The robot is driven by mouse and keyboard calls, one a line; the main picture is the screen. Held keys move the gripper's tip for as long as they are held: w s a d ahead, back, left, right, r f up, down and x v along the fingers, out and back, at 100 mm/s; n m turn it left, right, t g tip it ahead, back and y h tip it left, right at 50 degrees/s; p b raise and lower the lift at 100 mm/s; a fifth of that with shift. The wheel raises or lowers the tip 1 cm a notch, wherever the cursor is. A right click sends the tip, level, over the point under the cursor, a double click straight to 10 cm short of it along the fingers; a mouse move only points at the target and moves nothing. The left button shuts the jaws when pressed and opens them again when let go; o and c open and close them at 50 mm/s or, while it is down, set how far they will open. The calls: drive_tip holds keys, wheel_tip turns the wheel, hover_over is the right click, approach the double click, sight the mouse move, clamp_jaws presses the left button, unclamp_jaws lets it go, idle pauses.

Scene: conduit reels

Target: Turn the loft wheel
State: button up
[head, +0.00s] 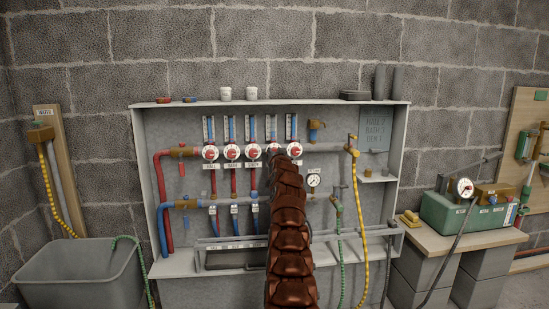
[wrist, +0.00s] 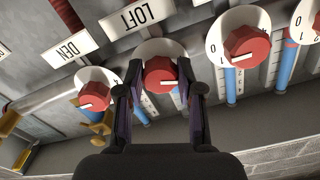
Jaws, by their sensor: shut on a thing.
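The loft wheel (wrist: 160,76) is a red knob with a white pointer line on a pale dial, beside the LOFT label (wrist: 139,17) in the wrist view. My gripper (wrist: 157,88) has its two dark fingers on either side of the red knob, shut on it. The dial's lower part is covered by the fingers. In the head view my brown arm rises in front of the manifold and reaches the fourth wheel from the left, mostly hiding it.
Neighbouring red wheels flank it: one by the DEN label (wrist: 77,63) and another (wrist: 246,46) close to the fingers. The manifold cabinet (head: 140,190) has a shelf above. A grey tub (head: 80,275) stands left, a green pump box (head: 460,217) right.

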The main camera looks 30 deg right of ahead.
drive_tip(key=shift+f+n+p, duration=0.1)
drive_tip(key=shift+n+p, duration=0.2)
drive_tip(key=shift+n, duration=1.6)
drive_tip(key=o, duration=1.2)
drive_tip(key=shift+c, duration=0.2)
drive_tip(key=shift+s, duration=0.2)
drive_tip(key=shift+v, duration=2.5)
